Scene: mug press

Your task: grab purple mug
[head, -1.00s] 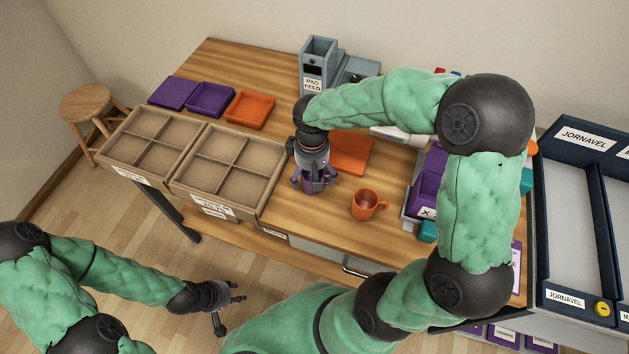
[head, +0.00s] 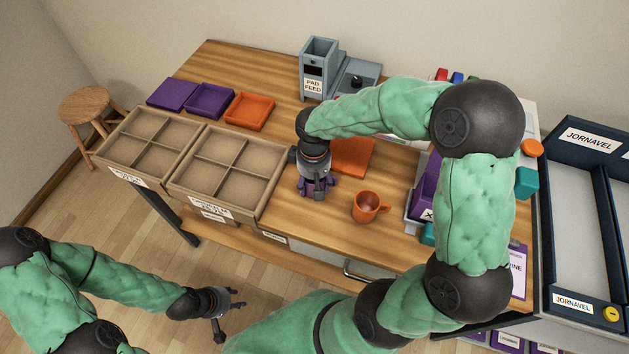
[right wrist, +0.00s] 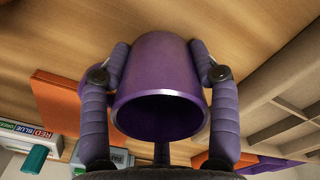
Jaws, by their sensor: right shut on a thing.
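The purple mug (right wrist: 160,65) fills the middle of the right wrist view, its open mouth facing the camera. My right gripper (right wrist: 161,98) is shut on it, with one ribbed finger against each side. In the head view, my right gripper (head: 317,188) points down at the table's front part, right of the divided boxes, and mostly hides the mug. Whether the mug touches the table is unclear. My left gripper (head: 229,312) is open and empty, low over the floor in front of the table.
An orange mug (head: 367,206) stands just right of my right gripper. An orange pad (head: 352,157) lies behind it. Two divided boxes (head: 228,173) are at left, with purple and orange trays (head: 249,111) behind. A grey pad feeder (head: 318,70) stands at the back.

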